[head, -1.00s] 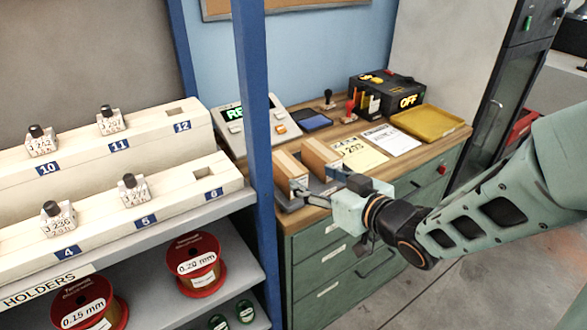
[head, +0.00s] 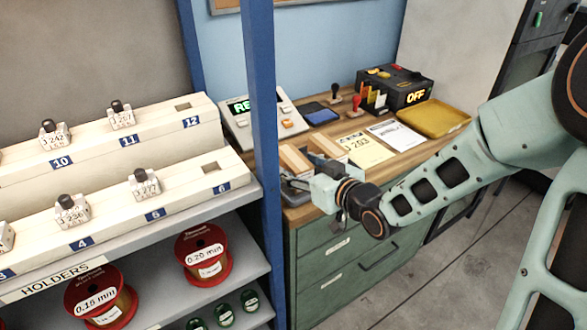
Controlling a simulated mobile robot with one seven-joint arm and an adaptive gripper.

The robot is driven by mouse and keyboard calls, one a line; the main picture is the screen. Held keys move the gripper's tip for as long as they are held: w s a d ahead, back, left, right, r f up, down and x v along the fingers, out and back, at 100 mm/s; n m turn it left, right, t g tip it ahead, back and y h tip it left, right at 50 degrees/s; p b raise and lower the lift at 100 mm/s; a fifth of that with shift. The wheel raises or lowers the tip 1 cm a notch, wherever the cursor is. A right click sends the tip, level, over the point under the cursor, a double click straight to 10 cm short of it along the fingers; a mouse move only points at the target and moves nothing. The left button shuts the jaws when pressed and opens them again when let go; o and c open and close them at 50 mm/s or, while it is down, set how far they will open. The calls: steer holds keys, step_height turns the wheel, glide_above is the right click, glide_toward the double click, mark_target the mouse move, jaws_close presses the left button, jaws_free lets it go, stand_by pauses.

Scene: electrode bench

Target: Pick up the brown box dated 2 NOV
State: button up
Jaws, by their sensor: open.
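Two brown boxes stand side by side in a grey tray (head: 296,201) on the wooden top of the green cabinet. The left brown box (head: 293,158) and the right brown box (head: 326,144) show mostly their tops. No date can be read on either, so I cannot tell which is dated 2 NOV. My gripper (head: 298,184) is open, just in front of the boxes at the tray's near side. It hides their lower fronts. I cannot tell whether a finger touches a box.
A blue post (head: 262,150) stands just left of the boxes. The holder rack (head: 110,215) is left of it. Behind the boxes are a console (head: 268,122) and blue pad (head: 320,114). Papers (head: 366,150), a yellow tray (head: 433,118) and a black OFF unit (head: 395,88) lie right.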

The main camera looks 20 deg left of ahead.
steer(key=shift+x, duration=1.5)
steer(key=shift+c, duration=0.4)
steer(key=c, duration=1.5)
